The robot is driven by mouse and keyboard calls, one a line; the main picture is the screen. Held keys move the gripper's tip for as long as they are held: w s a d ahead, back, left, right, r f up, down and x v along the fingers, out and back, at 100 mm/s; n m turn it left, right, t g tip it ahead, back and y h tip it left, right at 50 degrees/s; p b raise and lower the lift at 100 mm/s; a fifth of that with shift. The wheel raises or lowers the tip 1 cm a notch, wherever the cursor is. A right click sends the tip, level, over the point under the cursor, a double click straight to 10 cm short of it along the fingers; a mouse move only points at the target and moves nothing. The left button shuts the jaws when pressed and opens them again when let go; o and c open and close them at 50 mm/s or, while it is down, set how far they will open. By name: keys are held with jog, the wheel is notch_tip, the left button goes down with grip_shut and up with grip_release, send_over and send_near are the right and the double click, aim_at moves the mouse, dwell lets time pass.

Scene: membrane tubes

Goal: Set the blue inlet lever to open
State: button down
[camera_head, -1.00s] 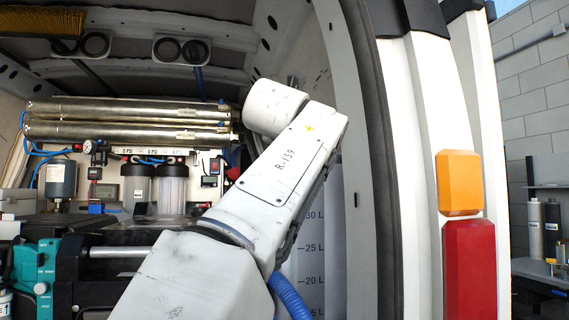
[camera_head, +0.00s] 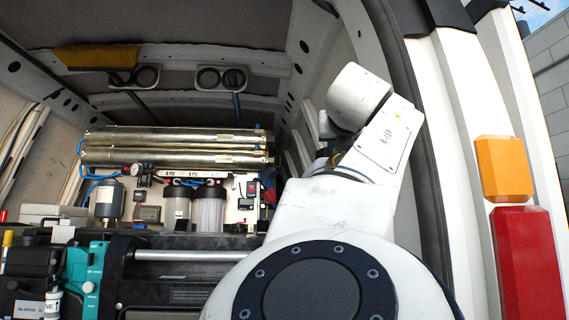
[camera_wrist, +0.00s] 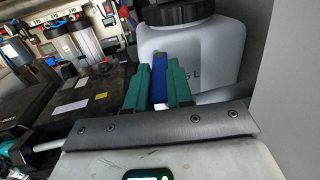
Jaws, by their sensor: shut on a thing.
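My gripper (camera_wrist: 160,73) shows in the wrist view with two green fingers closed on the sides of a blue part (camera_wrist: 158,92). The part looks like the blue inlet lever's handle. It stands upright between the fingers, and its far end and base are hidden, so I cannot tell the lever's angle or setting. In the head view my own arm covers the gripper and the lever. The silver membrane tubes (camera_head: 175,137) lie horizontally across the back of the van.
A white tank (camera_wrist: 192,48) with a black cap stands right behind the fingers. Filter housings (camera_wrist: 84,42) and a dark bench top (camera_wrist: 88,88) are to the left. In the head view a white door pillar (camera_head: 455,120) and tail lights (camera_head: 524,260) bound the right side.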

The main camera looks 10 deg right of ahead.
jog(key=c, duration=1)
grip_release()
jog(key=shift+w+p, duration=0.1)
jog(key=shift+p, duration=0.25)
